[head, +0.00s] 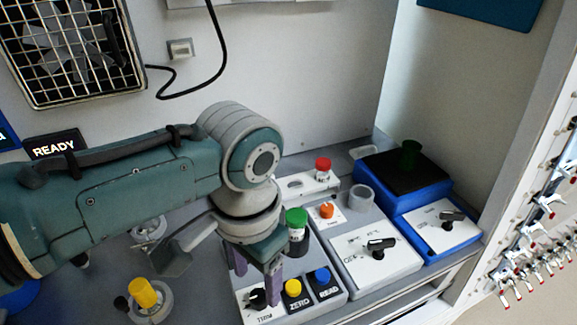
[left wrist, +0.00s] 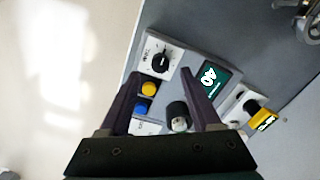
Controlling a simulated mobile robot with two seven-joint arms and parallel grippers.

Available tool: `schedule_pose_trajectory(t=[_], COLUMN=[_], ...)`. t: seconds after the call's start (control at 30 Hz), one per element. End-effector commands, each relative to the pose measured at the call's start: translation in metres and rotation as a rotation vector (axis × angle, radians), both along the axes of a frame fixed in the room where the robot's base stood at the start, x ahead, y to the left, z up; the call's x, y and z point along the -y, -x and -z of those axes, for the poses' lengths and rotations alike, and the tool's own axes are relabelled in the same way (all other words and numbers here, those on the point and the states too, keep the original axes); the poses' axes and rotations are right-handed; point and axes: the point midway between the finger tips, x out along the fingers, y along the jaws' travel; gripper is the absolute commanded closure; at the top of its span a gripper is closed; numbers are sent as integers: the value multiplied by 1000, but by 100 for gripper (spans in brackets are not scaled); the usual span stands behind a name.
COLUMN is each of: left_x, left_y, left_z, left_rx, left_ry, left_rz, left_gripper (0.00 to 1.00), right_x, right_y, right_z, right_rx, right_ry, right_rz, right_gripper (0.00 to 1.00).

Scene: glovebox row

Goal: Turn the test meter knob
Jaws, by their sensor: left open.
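The test meter is a grey box (head: 325,300) with a white panel marked TRIM, a yellow ZERO button (head: 292,288) and a blue READ button (head: 322,277). Its black knob (head: 257,298) sits on the TRIM panel; it also shows in the left wrist view (left wrist: 161,60), with a pale pointer line. My left gripper (head: 256,272) is open above the meter, its fingers pointing down. In the left wrist view its fingers (left wrist: 161,78) are spread, with the knob just beyond the tips and nothing held. Contact cannot be told. A display (left wrist: 208,78) on the meter reads 40. My right gripper is not in view.
A green-capped dark vial (head: 297,235) stands by the meter's buttons, near my left gripper. To the right are a grey unit (head: 385,275) with a black knob and a blue unit (head: 425,205) with another. A yellow-topped fitting (head: 143,292) stands left.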

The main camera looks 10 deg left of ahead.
Motion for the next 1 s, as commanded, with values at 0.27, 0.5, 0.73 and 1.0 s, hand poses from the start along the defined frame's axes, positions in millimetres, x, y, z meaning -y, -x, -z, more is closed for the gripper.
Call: schedule_pose_trajectory(t=[0.27,0.5,0.73,1.0], left_x=[1,1,1,16], left_y=[0,1,1,26], left_z=[-48,-55,-55,-47], left_rx=[1,-1,-1,12], left_ry=[0,0,0,74], left_rz=[0,-1,0,6], left_gripper=[36,36,36,36], right_x=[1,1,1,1], right_y=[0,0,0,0], right_z=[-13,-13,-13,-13], right_rx=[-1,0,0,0], right_ry=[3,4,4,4], right_rz=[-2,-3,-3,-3], right_gripper=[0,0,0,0])
